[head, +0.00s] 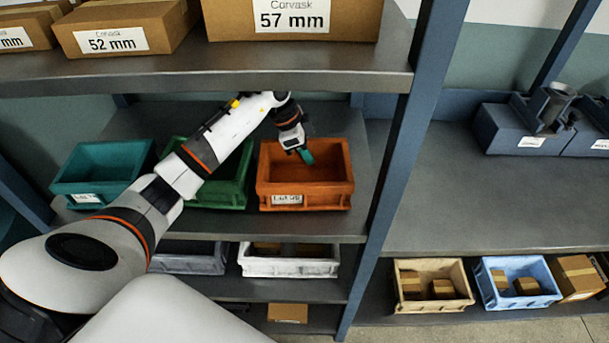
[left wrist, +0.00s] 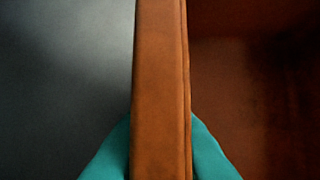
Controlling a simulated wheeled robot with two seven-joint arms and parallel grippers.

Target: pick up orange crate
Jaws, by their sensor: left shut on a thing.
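The orange crate (head: 305,196) stands on the middle shelf in the head view, at the right end of a row of crates. It looks empty and has a white label on its front. The left gripper is shut on this rim. My right gripper is not in view.
A green crate (head: 235,194) stands close to the left of the orange one, with a teal crate (head: 104,170) beyond. A blue post (head: 395,160) rises to the right. An upper shelf (head: 230,66) with boxes overhangs the row. A white crate (head: 288,266) sits below.

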